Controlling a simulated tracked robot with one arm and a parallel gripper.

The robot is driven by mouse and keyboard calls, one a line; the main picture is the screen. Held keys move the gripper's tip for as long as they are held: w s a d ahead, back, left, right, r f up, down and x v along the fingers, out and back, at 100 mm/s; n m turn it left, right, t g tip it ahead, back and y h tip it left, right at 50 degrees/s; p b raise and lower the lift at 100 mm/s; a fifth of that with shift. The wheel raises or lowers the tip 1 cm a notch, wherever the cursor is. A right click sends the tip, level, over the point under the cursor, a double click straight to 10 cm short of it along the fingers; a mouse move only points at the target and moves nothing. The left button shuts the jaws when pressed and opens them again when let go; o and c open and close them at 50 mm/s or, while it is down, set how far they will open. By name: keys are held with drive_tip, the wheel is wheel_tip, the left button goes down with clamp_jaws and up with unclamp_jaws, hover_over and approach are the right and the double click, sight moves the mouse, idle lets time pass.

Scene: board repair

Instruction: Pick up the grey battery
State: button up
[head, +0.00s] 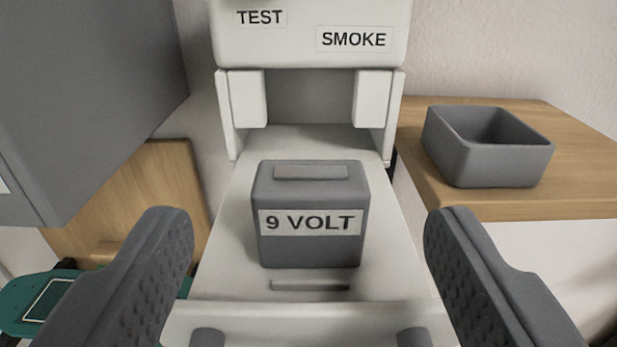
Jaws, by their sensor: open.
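The grey battery (310,246) stands upright in the middle of the head view, on a white tray or shelf (222,250) that sticks out from a white machine. Its front has a white label reading "9 VOLT", and its top has a raised flat block. My gripper (308,230) is open, with one dark finger to the left of the battery and one to the right. Neither finger touches the battery, and there is clear space on both sides.
The white machine (310,45) behind carries "TEST" and "SMOKE" labels. A grey open bin (490,165) stands on a wooden top (575,190) at the right. A large grey box-like body (80,90) fills the upper left. A green item (25,300) lies low at the left.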

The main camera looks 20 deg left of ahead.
sight(304, 204)
drive_tip(key=p+x, duration=0.1)
drive_tip(key=x, duration=0.3)
drive_tip(key=shift+a+f, duration=0.1)
drive_tip(key=shift+f, duration=0.05)
drive_tip(key=shift+s, duration=0.15)
drive_tip(key=c, duration=1.1)
drive_tip(key=shift+o, duration=0.2)
